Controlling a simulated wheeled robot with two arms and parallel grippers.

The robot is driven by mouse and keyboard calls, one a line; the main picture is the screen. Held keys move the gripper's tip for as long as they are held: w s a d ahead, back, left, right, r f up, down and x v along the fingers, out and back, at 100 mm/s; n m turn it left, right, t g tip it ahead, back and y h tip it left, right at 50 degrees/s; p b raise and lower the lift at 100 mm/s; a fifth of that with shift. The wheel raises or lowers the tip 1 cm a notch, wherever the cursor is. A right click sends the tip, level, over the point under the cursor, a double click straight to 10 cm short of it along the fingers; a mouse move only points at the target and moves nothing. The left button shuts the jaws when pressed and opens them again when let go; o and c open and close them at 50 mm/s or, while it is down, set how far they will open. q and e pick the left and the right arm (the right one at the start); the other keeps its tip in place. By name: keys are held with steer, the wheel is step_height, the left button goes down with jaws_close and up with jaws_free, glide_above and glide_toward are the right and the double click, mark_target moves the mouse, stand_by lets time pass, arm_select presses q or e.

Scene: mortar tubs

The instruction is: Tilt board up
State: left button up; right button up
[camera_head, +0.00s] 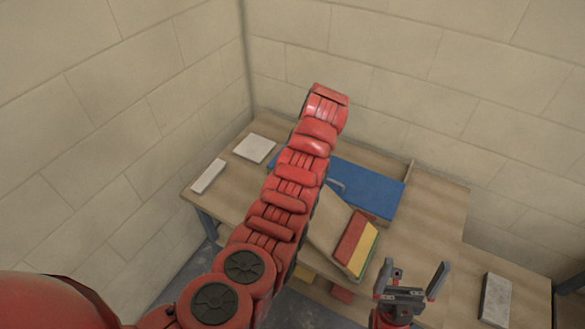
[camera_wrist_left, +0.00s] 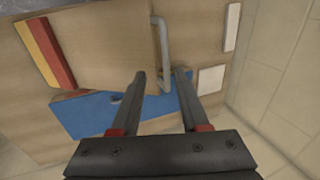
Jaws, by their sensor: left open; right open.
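A brown board (camera_head: 333,217) lies on the wooden table, partly hidden by my left arm in the head view. It also shows in the left wrist view (camera_wrist_left: 100,45). A grey bar handle (camera_wrist_left: 163,50) stands at its edge, next to a blue mat (camera_head: 371,189). My left gripper (camera_wrist_left: 161,75) is open, with the handle's lower end between its fingertips in the picture; I cannot tell whether they touch. My left arm hides this gripper in the head view. My right gripper (camera_head: 416,274) is open and empty at the front of the table.
Red, yellow and green strips (camera_head: 358,243) lie beside the board. Two pale tiles, a narrow one (camera_head: 208,176) and a wider one (camera_head: 255,148), lie at the left. A grey block (camera_head: 495,298) lies at the right. Block walls close in the left and back.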

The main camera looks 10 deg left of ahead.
arm_select(q)
steer(key=b+v, duration=0.1)
steer(key=v, duration=1.2)
steer(key=shift+d+r, duration=0.15)
steer(key=shift+r, duration=0.05)
steer(key=shift+s+f, duration=0.1)
steer(key=shift+s, duration=0.05)
